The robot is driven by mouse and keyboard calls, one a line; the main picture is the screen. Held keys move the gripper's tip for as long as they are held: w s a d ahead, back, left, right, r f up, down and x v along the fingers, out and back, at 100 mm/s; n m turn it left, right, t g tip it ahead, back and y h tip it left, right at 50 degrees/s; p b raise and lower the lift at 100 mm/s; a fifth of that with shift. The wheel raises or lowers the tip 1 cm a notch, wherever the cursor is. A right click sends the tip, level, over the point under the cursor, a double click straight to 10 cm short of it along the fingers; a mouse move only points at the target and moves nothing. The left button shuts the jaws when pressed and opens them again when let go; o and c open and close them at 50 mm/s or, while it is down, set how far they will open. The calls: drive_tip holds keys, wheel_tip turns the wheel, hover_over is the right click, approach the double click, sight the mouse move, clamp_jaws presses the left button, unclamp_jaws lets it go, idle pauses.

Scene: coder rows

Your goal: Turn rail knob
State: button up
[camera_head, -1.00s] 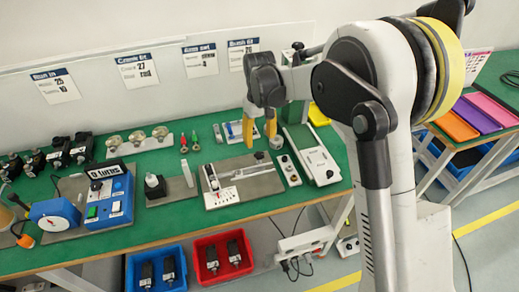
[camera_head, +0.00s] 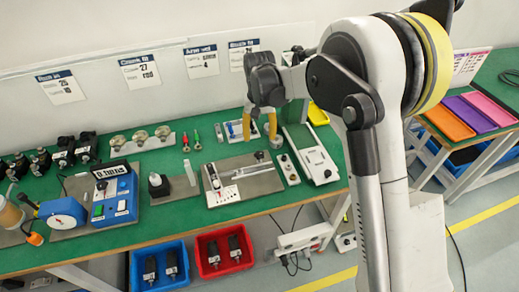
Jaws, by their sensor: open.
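A grey plate (camera_head: 266,184) on the green bench carries a slanted metal rail (camera_head: 249,168) and a white scale card (camera_head: 222,196). A small dark knob (camera_head: 260,156) stands at the far end of the rail. My gripper (camera_head: 259,128) points down with its two yellow fingers spread apart, and nothing shows between them. In the picture it is just above the knob. I cannot tell the exact height gap. A blue box (camera_head: 116,200) to the left bears a black display (camera_head: 111,170) with small, blurred text.
A white device (camera_head: 317,160) and a small switch box (camera_head: 288,169) stand right of the plate. A white block (camera_head: 190,172) stands to its left. Small tools (camera_head: 191,140) lie behind. A blue bin (camera_head: 160,268) and red bin (camera_head: 225,251) are below the bench.

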sight(259, 154)
wheel_tip(259, 154, down, 10)
drive_tip(key=b, duration=0.3)
drive_tip(key=shift+c, duration=0.2)
clamp_jaws()
